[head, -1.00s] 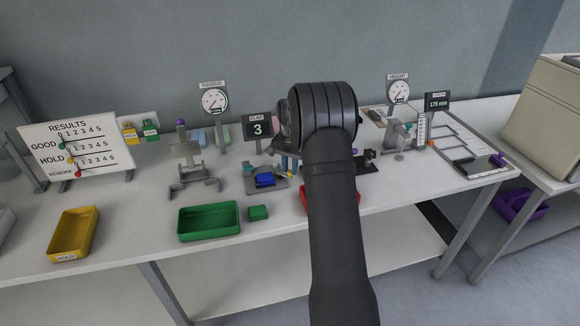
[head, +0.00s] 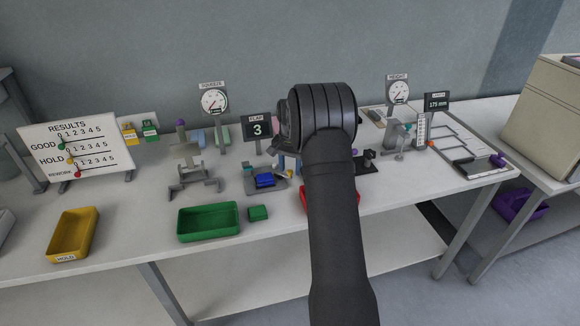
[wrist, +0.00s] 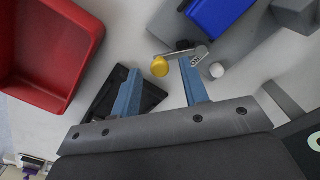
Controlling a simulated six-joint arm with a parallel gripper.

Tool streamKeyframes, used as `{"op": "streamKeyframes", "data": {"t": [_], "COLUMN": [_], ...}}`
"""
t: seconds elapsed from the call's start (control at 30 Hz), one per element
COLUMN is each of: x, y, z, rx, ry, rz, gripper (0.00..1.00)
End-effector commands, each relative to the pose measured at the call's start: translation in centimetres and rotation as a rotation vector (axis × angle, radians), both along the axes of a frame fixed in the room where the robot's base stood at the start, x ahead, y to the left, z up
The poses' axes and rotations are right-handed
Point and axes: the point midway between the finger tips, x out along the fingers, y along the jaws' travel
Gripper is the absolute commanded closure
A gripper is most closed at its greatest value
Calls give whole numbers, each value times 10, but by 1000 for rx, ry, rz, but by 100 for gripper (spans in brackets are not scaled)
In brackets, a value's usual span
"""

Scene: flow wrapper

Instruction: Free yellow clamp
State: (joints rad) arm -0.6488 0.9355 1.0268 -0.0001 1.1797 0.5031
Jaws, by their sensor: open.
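The yellow clamp end (wrist: 160,66) is a round yellow knob on a short grey lever (wrist: 182,52) in the wrist view. The lever runs right to a pivot beside a blue block (wrist: 215,14) on the grey fixture (wrist: 243,42). My gripper (wrist: 159,68) is open, with one blue finger on each side of the knob in the picture. I see no finger touching it, and the height between them is unclear. In the head view, the blue block (head: 265,181) sits in its fixture, and a small yellow spot (head: 290,174) shows by my fingers.
A red tray (wrist: 90,45) lies left of the gripper in the wrist view, with a black stand (wrist: 103,100) near the left finger. Gauges stand behind.

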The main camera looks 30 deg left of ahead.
Motion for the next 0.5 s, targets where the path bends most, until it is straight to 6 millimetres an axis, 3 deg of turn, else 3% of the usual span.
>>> {"op": "streamKeyframes", "data": {"t": [0.17, 0.5], "x": [1, 1], "y": [1, 1], "z": [17, 97], "rx": [2, 4], "ry": [-3, -5], "rz": [0, 0], "gripper": [59, 59]}}
